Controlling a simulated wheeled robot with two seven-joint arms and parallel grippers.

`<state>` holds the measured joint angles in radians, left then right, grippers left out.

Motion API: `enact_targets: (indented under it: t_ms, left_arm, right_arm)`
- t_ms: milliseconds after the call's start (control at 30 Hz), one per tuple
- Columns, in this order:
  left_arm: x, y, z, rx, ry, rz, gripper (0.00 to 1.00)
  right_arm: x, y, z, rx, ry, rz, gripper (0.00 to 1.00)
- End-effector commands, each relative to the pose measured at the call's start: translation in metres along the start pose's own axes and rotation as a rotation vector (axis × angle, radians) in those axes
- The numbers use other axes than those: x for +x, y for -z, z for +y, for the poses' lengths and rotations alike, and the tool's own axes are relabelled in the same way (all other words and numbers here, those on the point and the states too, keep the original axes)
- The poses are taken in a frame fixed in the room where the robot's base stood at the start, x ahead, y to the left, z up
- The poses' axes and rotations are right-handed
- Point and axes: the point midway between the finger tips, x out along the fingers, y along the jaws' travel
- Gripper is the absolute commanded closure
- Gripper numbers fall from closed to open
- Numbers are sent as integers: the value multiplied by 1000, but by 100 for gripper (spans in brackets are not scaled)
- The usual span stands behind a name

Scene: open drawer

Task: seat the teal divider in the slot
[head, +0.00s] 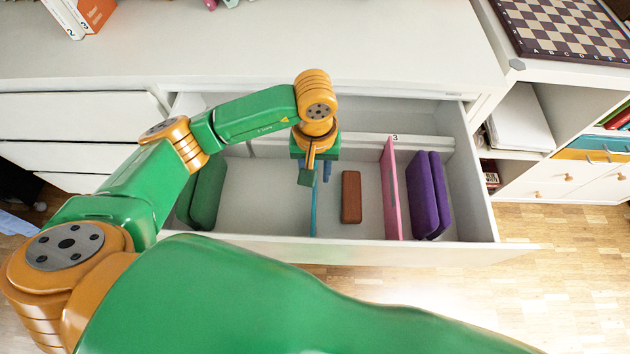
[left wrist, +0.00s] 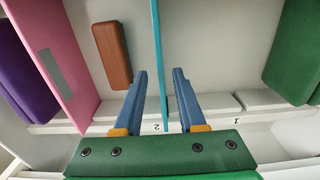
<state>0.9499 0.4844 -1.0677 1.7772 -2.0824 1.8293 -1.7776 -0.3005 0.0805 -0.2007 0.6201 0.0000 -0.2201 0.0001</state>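The teal divider (head: 314,208) is a thin panel standing on edge in the open drawer, running front to back. It also shows in the left wrist view (left wrist: 159,60), near the rail mark 2 (left wrist: 157,127). My left gripper (left wrist: 160,75) is open, with one blue finger on each side of the divider and a visible gap on both sides. In the head view my left gripper (head: 317,172) hangs over the divider's back part and hides it there. The slot itself is hidden, so I cannot tell how deep the divider sits. My right gripper is not in view.
The drawer (head: 270,243) also holds a green case (head: 207,195) at left, a brown block (head: 351,197), a pink divider (head: 390,190) at mark 3, and purple cases (head: 428,195) at right. Free floor shows between the green case and the teal divider.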

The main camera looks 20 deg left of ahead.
Motion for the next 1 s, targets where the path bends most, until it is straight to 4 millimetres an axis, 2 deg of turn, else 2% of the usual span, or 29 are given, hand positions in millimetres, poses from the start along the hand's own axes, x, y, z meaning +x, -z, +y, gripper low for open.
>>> enact_targets:
  t_ms: [33,100,233,367,733,767,1000]
  left_arm:
    - [-14,1,0,3,-2,6,60]
    - [-30,1,0,2,-1,5,60]
    - [-50,0,0,1,1,2,60]
    - [-56,0,0,0,1,1,60]
    - [-56,0,0,0,1,-1,60]
    - [-59,0,0,0,1,-1,60]
    - [-115,0,0,0,1,-1,60]
  right_arm:
    - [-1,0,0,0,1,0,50]
    - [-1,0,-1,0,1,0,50]
    - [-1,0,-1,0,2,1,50]
    - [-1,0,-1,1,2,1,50]
    - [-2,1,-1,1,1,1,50]
    - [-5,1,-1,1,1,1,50]
    - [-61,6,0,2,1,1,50]
